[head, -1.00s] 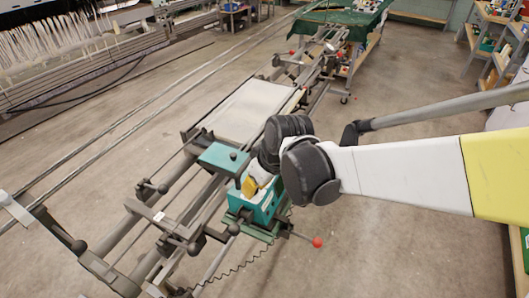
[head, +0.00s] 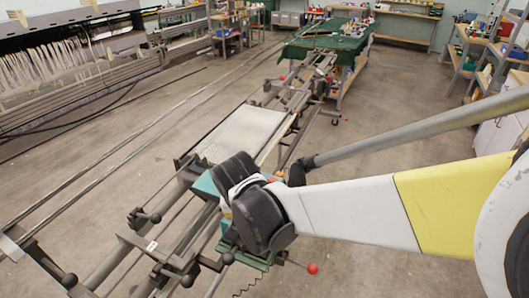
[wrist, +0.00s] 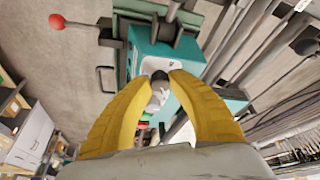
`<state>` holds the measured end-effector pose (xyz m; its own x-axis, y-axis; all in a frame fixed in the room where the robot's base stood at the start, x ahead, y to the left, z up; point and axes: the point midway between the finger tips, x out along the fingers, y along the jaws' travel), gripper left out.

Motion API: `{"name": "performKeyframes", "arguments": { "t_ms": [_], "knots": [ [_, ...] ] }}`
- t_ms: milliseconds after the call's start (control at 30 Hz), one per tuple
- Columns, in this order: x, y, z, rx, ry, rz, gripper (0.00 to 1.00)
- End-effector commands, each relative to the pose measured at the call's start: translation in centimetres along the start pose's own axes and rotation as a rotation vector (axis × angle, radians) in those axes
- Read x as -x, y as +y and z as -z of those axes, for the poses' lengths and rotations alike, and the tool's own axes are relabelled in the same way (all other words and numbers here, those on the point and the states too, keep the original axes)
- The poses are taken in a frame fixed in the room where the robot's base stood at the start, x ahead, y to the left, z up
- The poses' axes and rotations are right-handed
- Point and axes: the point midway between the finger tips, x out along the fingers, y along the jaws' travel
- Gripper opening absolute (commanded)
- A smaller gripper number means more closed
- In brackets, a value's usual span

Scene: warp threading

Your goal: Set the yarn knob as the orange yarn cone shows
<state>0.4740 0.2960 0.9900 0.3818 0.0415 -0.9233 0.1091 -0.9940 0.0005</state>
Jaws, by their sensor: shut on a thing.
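A teal machine box (wrist: 142,38) fills the upper middle of the wrist view, with a white plate on its face. The yarn knob (wrist: 160,76), small and dark with a pale grey part below it, sits in front of that plate. My gripper (wrist: 162,78) has its two yellow fingers closed on the knob from both sides. Any pointer or marks on the knob are too small or covered to read. In the head view my wrist hides the gripper, the knob and most of the teal box. I cannot make out the orange yarn cone for certain.
A lever with a red ball (head: 313,268) sticks out beside the machine; the ball also shows in the wrist view (wrist: 57,21). Metal rails and clamp handles (head: 145,217) lie to the left. A green-covered table (head: 325,38) stands behind.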

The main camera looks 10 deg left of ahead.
Motion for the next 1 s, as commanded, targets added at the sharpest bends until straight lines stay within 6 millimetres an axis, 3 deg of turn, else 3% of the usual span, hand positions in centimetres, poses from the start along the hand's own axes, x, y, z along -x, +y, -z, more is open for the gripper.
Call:
{"name": "performKeyframes", "arguments": {
  "t_ms": [767, 800, 1000],
  "knots": [
    [-0.07, -0.03, -0.17, -0.096, -0.004, -0.040, 0.00],
    [-0.07, -0.04, -0.16, -0.096, -0.004, -0.040, 0.33],
    [-0.05, -0.06, -0.09, -0.096, -0.002, -0.039, 0.35]
  ]
}}
